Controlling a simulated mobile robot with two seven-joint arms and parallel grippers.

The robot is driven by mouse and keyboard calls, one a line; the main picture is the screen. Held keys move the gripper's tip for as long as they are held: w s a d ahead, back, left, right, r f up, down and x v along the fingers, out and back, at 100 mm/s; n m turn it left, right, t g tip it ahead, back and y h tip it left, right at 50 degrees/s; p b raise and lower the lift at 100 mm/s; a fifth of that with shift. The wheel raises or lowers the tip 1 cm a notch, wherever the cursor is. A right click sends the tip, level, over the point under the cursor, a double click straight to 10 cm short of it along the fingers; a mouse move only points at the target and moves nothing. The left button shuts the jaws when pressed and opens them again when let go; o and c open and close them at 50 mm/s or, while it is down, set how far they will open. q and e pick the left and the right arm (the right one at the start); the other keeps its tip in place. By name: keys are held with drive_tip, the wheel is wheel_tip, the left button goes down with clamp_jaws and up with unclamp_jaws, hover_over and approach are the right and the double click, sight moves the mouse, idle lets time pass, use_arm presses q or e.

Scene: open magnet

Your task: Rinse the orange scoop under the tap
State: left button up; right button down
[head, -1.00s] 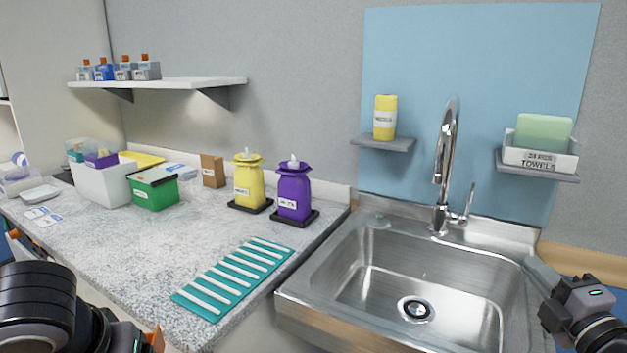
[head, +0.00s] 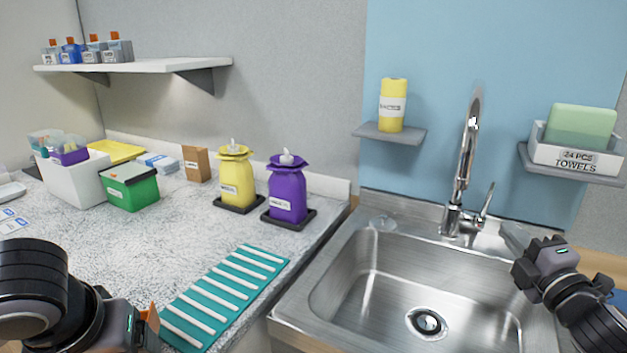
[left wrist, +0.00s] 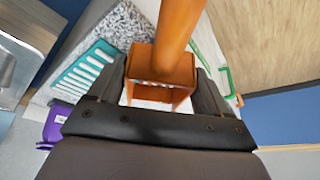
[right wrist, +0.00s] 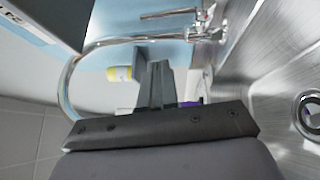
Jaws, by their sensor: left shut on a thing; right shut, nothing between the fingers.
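My left gripper is shut on the orange scoop (left wrist: 165,66), which fills the middle of the left wrist view. In the head view only a small orange edge of the scoop (head: 153,318) shows beside my left arm, at the lower left. The chrome tap (head: 466,165) rises at the back of the steel sink (head: 350,283), with its lever on the right. No water shows from its spout. My right gripper (head: 514,238) is shut and empty over the sink's right side. The tap also shows in the right wrist view (right wrist: 100,45).
A teal ribbed mat (head: 222,298) lies on the counter left of the sink. Purple (head: 288,195) and yellow (head: 237,181) pump bottles stand behind it. Small wall shelves hold a yellow bottle (head: 392,106) and a towel box (head: 575,158). The sink basin is empty.

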drive_tip(key=p, duration=0.1)
approach(485, 204)
drive_tip(key=w+a+r, duration=0.3)
drive_tip(key=a, duration=0.1)
use_arm(q)
drive_tip(key=shift+r+p, duration=0.3)
drive_tip(key=shift+r, duration=0.55)
use_arm(e)
drive_tip(key=shift+w+d+r, duration=0.15)
drive_tip(key=shift+w+d, duration=0.6)
drive_tip(key=shift+w+d+r, duration=0.2)
drive_tip(key=shift+w+d, duration=0.5)
drive_tip(key=shift+d, duration=0.1)
use_arm(q)
drive_tip(key=shift+r, duration=0.1)
use_arm(e)
drive_tip(key=shift+r, duration=0.1)
